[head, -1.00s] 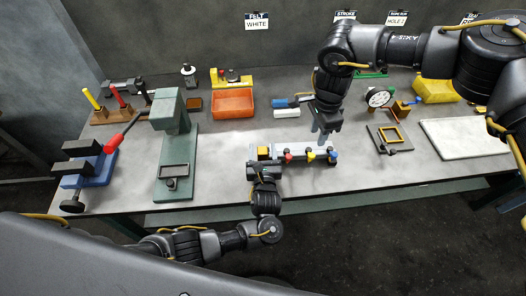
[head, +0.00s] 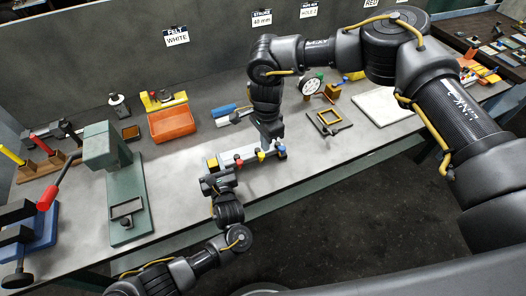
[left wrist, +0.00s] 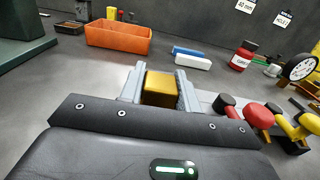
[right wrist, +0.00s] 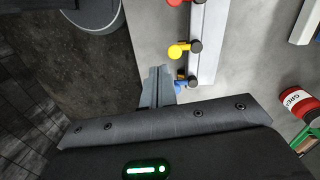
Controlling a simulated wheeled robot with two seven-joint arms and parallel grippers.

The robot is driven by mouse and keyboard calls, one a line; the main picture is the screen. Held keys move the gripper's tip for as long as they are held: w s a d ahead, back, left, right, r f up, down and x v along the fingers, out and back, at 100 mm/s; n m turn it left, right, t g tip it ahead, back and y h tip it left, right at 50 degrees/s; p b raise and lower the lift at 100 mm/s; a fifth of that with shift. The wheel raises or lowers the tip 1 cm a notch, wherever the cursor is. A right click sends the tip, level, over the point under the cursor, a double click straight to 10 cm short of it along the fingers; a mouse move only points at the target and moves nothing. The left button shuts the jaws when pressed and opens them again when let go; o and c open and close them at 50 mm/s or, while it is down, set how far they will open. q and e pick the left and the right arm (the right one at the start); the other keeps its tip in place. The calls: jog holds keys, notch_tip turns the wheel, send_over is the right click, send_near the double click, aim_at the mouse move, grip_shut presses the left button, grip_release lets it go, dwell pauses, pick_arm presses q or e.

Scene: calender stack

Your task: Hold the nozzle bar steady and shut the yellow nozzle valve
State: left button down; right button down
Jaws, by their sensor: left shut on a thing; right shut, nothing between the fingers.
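The nozzle bar (head: 225,160) is a pale bar lying near the table's front edge. Red (head: 238,162), yellow (head: 261,156) and blue valves sit along it. My left gripper (left wrist: 160,82) is shut on the yellow block (left wrist: 160,90) at the bar's left end. In the right wrist view the yellow nozzle valve (right wrist: 178,50) points sideways out from the bar, as does the red valve (right wrist: 176,2).
An orange bin (head: 172,124) and a blue-and-white block (head: 232,115) lie behind the bar. A green press (head: 125,195) stands at left. A dial gauge (head: 311,86) and a small framed plate (head: 329,121) are at right.

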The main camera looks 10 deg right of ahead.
jog(key=s+d+f+m+g+y, duration=0.2)
jog(key=s+d+f+m+y, duration=0.2)
jog(key=s+f+y, duration=0.15)
jog(key=w+d+r+m+t+y, duration=0.2)
jog(key=w+d+r+m+t, duration=0.1)
jog(key=d+r, duration=0.5)
jog(key=shift+w+d+t, duration=0.35)
jog(key=shift+w+t, duration=0.3)
jog(key=shift+t, duration=0.25)
jog(key=shift+f, duration=0.1)
send_near(260, 154)
notch_tip(260, 154, down, 6)
jog(key=a, duration=0.2)
jog(key=shift+w, duration=0.25)
